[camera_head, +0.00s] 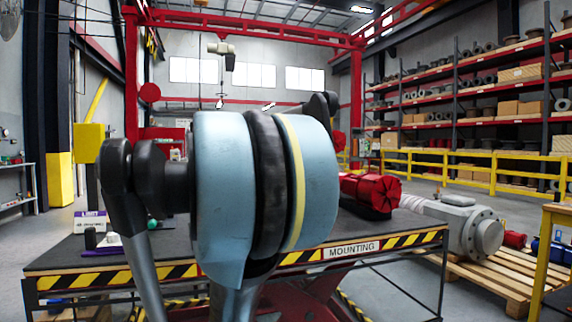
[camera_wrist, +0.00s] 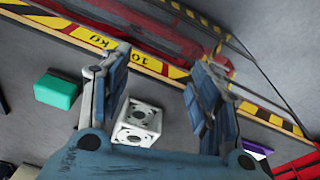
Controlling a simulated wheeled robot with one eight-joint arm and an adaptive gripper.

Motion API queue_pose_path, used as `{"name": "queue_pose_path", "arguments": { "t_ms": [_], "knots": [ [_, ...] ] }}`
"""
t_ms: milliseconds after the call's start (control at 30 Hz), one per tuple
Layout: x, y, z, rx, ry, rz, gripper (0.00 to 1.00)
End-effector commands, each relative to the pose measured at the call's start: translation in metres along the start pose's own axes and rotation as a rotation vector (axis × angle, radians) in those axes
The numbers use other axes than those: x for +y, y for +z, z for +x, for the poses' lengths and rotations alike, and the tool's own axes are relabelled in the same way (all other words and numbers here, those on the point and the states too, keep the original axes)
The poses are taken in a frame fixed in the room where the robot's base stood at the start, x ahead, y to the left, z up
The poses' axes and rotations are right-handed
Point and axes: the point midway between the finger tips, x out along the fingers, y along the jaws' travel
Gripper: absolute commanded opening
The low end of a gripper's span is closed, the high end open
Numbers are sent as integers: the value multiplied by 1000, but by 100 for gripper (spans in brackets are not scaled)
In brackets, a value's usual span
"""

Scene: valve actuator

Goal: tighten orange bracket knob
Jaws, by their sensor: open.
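No orange bracket knob can be made out in either view. In the head view my own arm covers the middle of the table and may hide it. A red ribbed actuator part (camera_head: 370,190) lies on the table, partly behind my arm. In the wrist view my gripper (camera_wrist: 160,62) is open, with two blue-padded fingers apart and nothing held between them. A white cube with round holes (camera_wrist: 138,124) shows beyond and beside the left finger. A teal block (camera_wrist: 57,91) lies farther left.
The dark table (camera_head: 60,254) has a striped edge and a MOUNTING label. A purple and white box (camera_head: 90,222) stands at its left. A large grey flanged part (camera_head: 465,225) rests on a wooden pallet at right. Shelves and yellow railings (camera_head: 480,170) stand behind.

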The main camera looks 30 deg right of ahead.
Motion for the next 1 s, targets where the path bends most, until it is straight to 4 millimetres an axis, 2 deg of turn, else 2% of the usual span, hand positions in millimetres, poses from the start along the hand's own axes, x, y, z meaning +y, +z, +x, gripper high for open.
{"name": "queue_pose_path", "arguments": {
  "t_ms": [33, 100, 300, 500, 800, 1000],
  "knots": [
    [11, -18, -23, -6, 3, 10, 57],
    [26, -39, -51, -15, 5, 16, 57],
    [72, -93, -125, -37, 10, 32, 57],
    [124, -137, -190, -61, 12, 49, 57],
    [208, -180, -270, -94, 8, 74, 57],
    [264, -193, -309, -115, 2, 91, 57]
  ]
}}
